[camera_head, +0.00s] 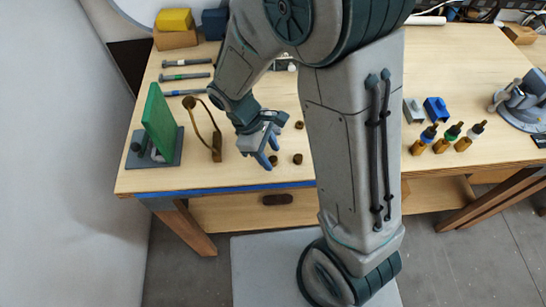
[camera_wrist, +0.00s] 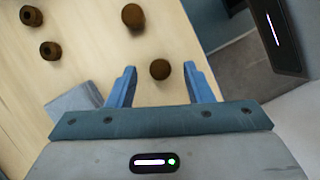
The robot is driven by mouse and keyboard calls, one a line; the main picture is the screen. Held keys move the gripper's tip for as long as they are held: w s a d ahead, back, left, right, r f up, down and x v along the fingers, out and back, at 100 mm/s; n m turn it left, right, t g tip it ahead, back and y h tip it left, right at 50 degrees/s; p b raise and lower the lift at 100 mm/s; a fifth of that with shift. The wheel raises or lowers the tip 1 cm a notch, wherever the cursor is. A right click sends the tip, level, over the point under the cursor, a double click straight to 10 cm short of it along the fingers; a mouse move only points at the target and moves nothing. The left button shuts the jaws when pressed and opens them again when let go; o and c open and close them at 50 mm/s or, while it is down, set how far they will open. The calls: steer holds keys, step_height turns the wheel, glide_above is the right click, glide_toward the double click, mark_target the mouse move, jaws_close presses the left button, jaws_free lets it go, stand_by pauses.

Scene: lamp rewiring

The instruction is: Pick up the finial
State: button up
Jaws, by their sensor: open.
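Several small brown knobs lie on the wooden table; I cannot tell for sure which is the finial. In the wrist view, one rounded brown knob (camera_wrist: 160,69) shows between my gripper's blue fingertips (camera_wrist: 161,76), with bare wood around it. A second rounded knob (camera_wrist: 133,15) is beyond it. Two knobs with darker tops (camera_wrist: 49,49) (camera_wrist: 31,15) are at the upper left. In the head view, my gripper (camera_head: 268,160) is open and low over the table, pointing down near the knobs (camera_head: 297,158). Its height above the table is hard to judge.
A brown looped piece (camera_head: 216,150) stands left of my gripper, beside a green panel (camera_head: 160,122) on a grey base. The table's blue front edge (camera_head: 240,190) is close to my gripper.

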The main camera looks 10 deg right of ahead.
steer(key=shift+s+d+f, duration=0.1)
steer(key=shift+d+f, duration=0.1)
steer(key=shift+f, duration=0.3)
jaws_close()
steer(key=shift+r, duration=0.1)
